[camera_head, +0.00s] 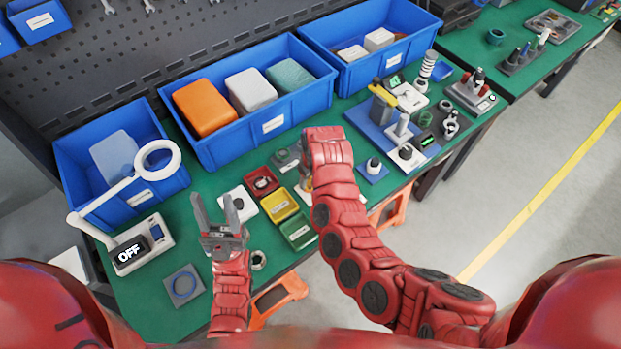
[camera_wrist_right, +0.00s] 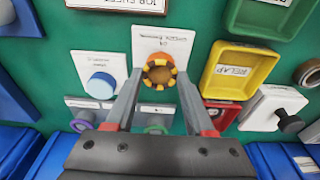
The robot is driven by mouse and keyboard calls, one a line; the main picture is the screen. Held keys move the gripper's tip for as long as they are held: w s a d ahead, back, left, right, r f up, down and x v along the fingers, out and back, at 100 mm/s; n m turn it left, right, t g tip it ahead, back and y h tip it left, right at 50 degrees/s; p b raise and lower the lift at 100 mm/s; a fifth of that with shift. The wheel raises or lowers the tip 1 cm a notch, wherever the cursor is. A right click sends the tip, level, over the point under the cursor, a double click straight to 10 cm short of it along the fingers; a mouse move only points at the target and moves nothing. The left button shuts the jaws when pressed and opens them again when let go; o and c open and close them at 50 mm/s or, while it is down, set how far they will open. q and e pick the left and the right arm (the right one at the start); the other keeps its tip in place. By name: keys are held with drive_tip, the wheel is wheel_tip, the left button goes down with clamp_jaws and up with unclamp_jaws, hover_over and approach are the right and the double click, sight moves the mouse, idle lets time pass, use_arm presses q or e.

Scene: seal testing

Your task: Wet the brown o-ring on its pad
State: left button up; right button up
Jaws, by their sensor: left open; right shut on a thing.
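My right gripper (camera_wrist_right: 160,77) is shut on a round brown piece (camera_wrist_right: 158,73) with a yellow-and-dark striped rim, seen end-on in the right wrist view. Behind it lies a white labelled card (camera_wrist_right: 176,46) with an orange part partly covered by the held piece. In the head view my right arm hides most of that grip. My left gripper (camera_head: 221,217) is open and empty above the green bench. A grey pad (camera_head: 188,298) with a bluish ring (camera_head: 184,285) lies at the bench's left front. I cannot clearly make out a brown o-ring or its pad.
Red (camera_head: 262,170), yellow (camera_head: 279,205) and green (camera_head: 297,231) trays sit between my grippers. Blue bins (camera_head: 262,124) line the back. A blue-based fixture (camera_head: 368,128) and other devices crowd the right.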

drive_tip(key=shift+r+p, duration=1.7)
drive_tip(key=shift+r, duration=0.8)
